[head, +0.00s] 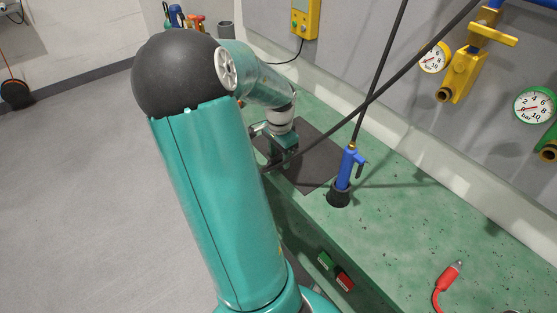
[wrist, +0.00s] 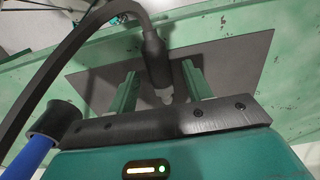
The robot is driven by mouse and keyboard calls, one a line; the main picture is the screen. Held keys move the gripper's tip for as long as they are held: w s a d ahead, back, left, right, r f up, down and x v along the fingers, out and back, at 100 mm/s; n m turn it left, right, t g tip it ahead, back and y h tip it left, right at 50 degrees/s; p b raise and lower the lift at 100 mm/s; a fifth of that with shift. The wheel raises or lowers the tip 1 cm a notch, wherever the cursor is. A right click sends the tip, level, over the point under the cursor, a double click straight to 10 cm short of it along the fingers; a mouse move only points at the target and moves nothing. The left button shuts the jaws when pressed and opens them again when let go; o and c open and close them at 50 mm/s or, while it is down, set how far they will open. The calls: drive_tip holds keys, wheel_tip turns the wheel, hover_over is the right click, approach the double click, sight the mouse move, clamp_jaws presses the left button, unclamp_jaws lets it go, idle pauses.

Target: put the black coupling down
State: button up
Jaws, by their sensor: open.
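The black coupling (wrist: 154,58) shows in the wrist view with its black hose curving off to the left and a pale tip pointing toward my palm. It lies between the two green fingers of my gripper (wrist: 160,78), with a gap visible on each side. My gripper is open. Behind them is a dark mat (wrist: 235,62) on the green bench; I cannot tell whether the coupling touches it. In the head view my gripper (head: 277,143) is over the left part of the mat (head: 317,165), and the coupling is hard to make out there.
A blue coupling (head: 345,167) stands upright in a black holder (head: 339,197) right of the mat. A red coupling (head: 450,274) lies on the bench (head: 395,230) at lower right. The black hose (head: 415,65) crosses above. Yellow valve (head: 465,75) and gauges line the wall.

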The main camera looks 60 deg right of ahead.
drive_tip(key=shift+f, duration=0.2)
drive_tip(key=c, duration=1.1)
drive_tip(key=shift+r, duration=0.15)
